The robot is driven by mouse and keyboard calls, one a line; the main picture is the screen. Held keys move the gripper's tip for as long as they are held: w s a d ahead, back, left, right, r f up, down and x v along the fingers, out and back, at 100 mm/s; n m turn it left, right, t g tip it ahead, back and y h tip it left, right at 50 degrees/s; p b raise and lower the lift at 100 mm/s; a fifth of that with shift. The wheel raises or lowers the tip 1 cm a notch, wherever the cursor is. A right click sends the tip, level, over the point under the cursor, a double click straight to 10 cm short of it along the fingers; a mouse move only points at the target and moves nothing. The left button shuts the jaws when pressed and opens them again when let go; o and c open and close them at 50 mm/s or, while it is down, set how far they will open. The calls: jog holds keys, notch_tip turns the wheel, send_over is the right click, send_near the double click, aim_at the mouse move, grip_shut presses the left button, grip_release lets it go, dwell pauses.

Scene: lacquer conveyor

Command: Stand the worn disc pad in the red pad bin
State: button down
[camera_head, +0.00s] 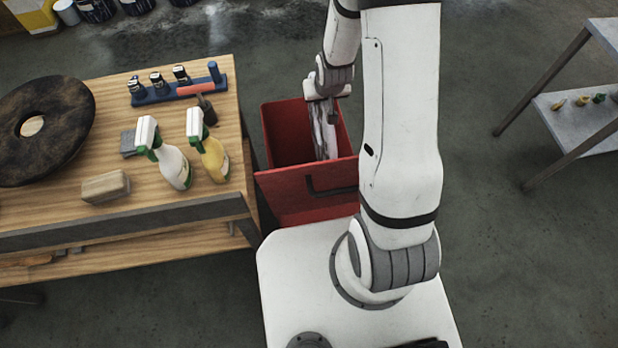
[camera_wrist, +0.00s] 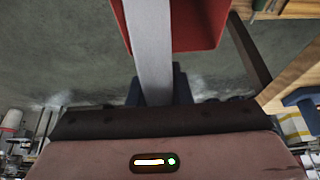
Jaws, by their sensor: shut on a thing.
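The red pad bin (camera_head: 303,194) stands on the floor right of the wooden bench, and its wall shows in the wrist view (camera_wrist: 208,25). My gripper (camera_head: 325,98) is above the bin's opening, pointing down. It is shut on the worn disc pad (camera_head: 323,134), pale grey with dark streaks, seen nearly edge-on and upright. The pad reaches down within the bin's opening, its lower end hidden behind the near wall. In the wrist view the pad (camera_wrist: 151,45) is a narrow grey strip between the dark blue fingers (camera_wrist: 155,92). I cannot tell whether it touches the bin floor.
The bench holds a large dark disc (camera_head: 70,110) with a central hole, two spray bottles (camera_head: 172,165), a tan block (camera_head: 105,187) and a blue rack (camera_head: 160,95). A metal shelf (camera_head: 570,122) stands at right. Floor between it and my arm is clear.

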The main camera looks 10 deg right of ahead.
jog(key=w+a+r+g+p, duration=0.3)
jog(key=w+r, duration=0.3)
jog(key=r, duration=0.4)
jog(key=shift+w+a+p, duration=0.15)
jog(key=shift+a+p, duration=0.1)
jog(key=shift+p, duration=0.55)
jog(key=shift+f, duration=0.1)
notch_tip(320, 180, down, 17)
jog(key=b, duration=1.4)
jog(key=shift+b, duration=0.4)
jog(key=c, duration=1.2)
grip_release()
jog(key=shift+c, duration=0.2)
notch_tip(320, 180, up, 8)
jog(key=s, duration=0.1)
jog(key=shift+s, duration=0.15)
